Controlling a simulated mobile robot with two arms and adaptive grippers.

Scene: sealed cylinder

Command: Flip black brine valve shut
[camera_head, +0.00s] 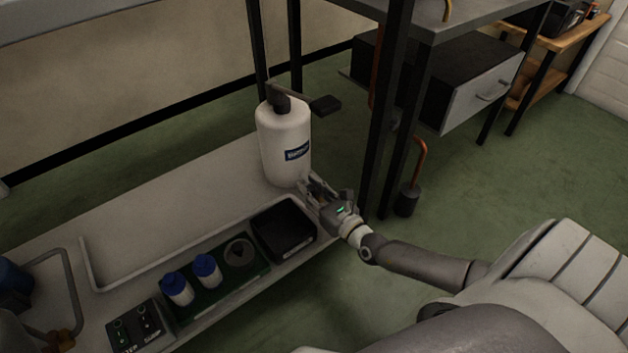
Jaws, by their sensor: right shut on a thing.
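A white cylinder (284,140) with a blue label stands upright at the back end of the grey bench. On its top is a black fitting (281,102) with a flat dark lever and pad (325,104) reaching out to the right. My right gripper (307,182) is at the cylinder's lower right side, well below the lever. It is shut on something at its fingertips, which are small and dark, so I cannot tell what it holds. No separate valve can be made out there. My left gripper is not in view.
The grey bench (180,187) carries a black open box (284,228), two blue-capped white bottles (207,270) and a switch box (140,325). A bent metal rail (90,268) runs along it. A dark shelf frame (388,110) stands close to the right of the cylinder.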

